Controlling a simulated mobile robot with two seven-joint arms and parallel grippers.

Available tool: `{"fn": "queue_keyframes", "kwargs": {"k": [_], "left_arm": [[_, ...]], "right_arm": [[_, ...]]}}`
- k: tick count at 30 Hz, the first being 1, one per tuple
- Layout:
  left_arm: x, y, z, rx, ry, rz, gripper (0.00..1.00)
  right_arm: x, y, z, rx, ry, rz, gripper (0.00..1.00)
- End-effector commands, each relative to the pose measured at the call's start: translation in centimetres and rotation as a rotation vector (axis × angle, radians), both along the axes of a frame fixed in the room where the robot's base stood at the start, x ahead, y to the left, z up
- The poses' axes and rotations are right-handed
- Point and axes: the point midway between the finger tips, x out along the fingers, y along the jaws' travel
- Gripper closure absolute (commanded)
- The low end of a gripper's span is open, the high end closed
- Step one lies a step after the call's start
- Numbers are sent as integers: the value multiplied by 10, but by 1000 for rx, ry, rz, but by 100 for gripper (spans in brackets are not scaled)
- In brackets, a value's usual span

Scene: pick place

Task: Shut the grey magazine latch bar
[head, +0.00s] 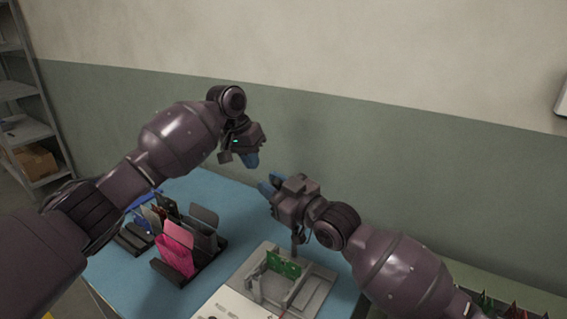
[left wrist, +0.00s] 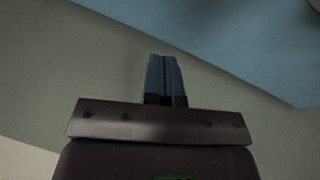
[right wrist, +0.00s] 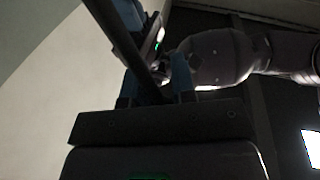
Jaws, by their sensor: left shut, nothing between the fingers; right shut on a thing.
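The grey magazine (head: 318,290) stands on the blue table with green boards (head: 284,263) in it. A grey post, apparently its latch bar (head: 295,243), rises from its back edge towards my right gripper. My right gripper (head: 268,186) is above the magazine, its blue fingers pointing up and left. In the right wrist view a dark bar (right wrist: 137,52) runs slantwise between its fingers, and they are shut on it. My left gripper (head: 252,160) is shut and empty, above the back of the table. Its closed blue fingers fill the middle of the left wrist view (left wrist: 165,78).
A dark rack (head: 165,272) with a pink card (head: 178,250) and several grey and dark cards stands at the left of the blue table (head: 235,220). A white sheet (head: 232,305) lies before the magazine. The table between rack and magazine is clear.

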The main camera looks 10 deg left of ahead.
Motion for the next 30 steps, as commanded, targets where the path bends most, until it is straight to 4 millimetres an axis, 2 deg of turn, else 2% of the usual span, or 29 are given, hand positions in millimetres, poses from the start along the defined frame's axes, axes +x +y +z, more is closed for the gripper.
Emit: {"fn": "queue_keyframes", "kwargs": {"k": [1,6,15,21,24,30], "left_arm": [[-1,-14,13,14,16,-25,100],[-10,-50,50,68,89,-93,100],[-33,-97,117,202,203,-171,100],[-47,-113,154,280,253,-185,100],[-52,-117,165,305,269,-188,100],[-56,-119,169,324,284,-188,100]], "right_arm": [[0,0,-1,-1,2,0,100],[0,0,-1,-1,2,0,100],[0,0,-1,-2,2,-1,100],[0,0,-1,-2,2,-1,100],[0,0,-1,-1,2,0,100],[0,0,-1,-1,2,0,100]]}}
